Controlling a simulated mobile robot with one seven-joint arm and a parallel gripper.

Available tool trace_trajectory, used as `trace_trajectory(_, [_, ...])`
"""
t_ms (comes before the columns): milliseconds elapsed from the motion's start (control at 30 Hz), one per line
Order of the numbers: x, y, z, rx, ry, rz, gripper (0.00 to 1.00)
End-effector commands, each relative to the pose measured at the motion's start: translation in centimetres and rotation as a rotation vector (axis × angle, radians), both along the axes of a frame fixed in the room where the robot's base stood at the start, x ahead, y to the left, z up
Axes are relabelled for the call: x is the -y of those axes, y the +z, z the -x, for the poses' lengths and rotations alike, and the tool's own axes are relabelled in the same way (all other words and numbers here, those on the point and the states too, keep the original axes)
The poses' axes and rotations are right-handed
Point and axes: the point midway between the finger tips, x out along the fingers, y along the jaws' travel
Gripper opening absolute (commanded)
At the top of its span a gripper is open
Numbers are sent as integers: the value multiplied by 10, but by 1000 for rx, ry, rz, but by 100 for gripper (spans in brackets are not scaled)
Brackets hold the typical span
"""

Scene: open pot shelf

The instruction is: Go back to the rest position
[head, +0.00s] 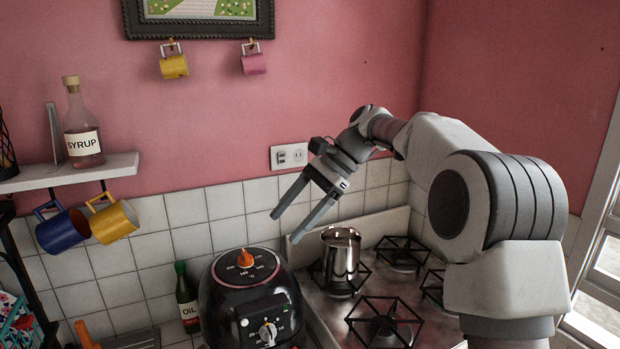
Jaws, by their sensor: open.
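My gripper (290,221) is open and empty in the head view. Its two fingers point down and to the left, and it appears above the stove area, in front of the tiled wall. My arm reaches in from the right side of the picture. A shiny metal pot (340,254) stands upright on the back left burner of the stove (335,309), below and to the right of the fingertips. The gripper is apart from the pot.
A black air fryer (250,300) stands left of the stove, with an oil bottle (187,300) beside it. A white shelf (65,173) at left holds a syrup bottle (84,125). A blue mug (62,231) and a yellow mug (114,221) hang under it.

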Motion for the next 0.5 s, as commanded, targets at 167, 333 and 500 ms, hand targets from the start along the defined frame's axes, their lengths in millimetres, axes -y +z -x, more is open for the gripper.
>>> trace_trajectory(167, [18, 4, 39, 180, 58, 120, 76])
trace_trajectory(333, [42, 1, 78, 340, 127, 233, 76])
trace_trajectory(500, [69, -7, 119, 492, 210, 347, 76])
